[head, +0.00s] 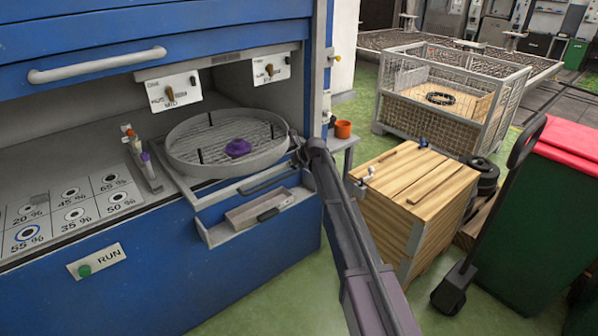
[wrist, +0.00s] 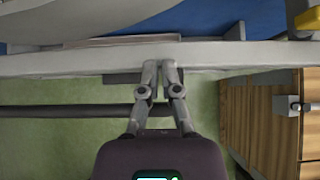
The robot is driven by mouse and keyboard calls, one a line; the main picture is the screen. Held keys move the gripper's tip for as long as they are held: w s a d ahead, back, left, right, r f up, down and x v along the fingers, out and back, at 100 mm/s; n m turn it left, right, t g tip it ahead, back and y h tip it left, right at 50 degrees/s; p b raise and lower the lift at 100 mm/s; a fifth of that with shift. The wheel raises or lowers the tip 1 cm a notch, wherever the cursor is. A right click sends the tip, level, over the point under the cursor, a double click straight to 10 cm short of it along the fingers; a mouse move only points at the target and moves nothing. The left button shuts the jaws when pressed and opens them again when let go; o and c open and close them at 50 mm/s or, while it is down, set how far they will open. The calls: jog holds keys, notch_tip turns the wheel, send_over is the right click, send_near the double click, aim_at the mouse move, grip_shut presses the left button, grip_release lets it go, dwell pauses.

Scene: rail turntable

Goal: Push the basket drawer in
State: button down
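The basket drawer (head: 219,196) stands pulled out of the blue machine, its grey frame sticking out at the front. A round grey wire basket (head: 190,172) sits on it with a purple piece (head: 238,147) inside. The drawer has a dark bar handle (head: 268,181), which also shows in the wrist view (wrist: 70,110). My gripper (head: 298,153) is at the right front corner of the drawer. In the wrist view my gripper (wrist: 160,66) has its two fingers together, tips at the grey front rail (wrist: 230,56). Nothing shows between them; whether they touch the rail is unclear.
A small tray (head: 215,234) juts out below the drawer. Left is a panel of numbered holes (head: 75,214) and a RUN button (head: 84,270). A wooden crate (head: 430,200), an orange pot (head: 343,129) and a green bin (head: 530,230) stand right. Green floor is clear in front.

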aim_at(267, 146)
jog(key=w+a, duration=0.4)
jog(key=w, duration=0.1)
jog(key=w+a, duration=0.9)
jog(key=w, duration=0.1)
jog(key=shift+w+a+f, duration=0.1)
jog(key=shift+w+a, duration=0.1)
jog(key=shift+w, duration=0.15)
jog(key=shift+s+d, duration=0.3)
jog(key=shift+s, duration=0.05)
jog(key=shift+s+d, duration=0.95)
jog(key=shift+s, duration=0.2)
jog(key=shift+p+v, duration=0.85)
jog(key=shift+v, duration=0.35)
jog(key=shift+p+v, duration=2.6)
jog(key=shift+v, duration=1.25)
jog(key=shift+s+d+f, duration=0.1)
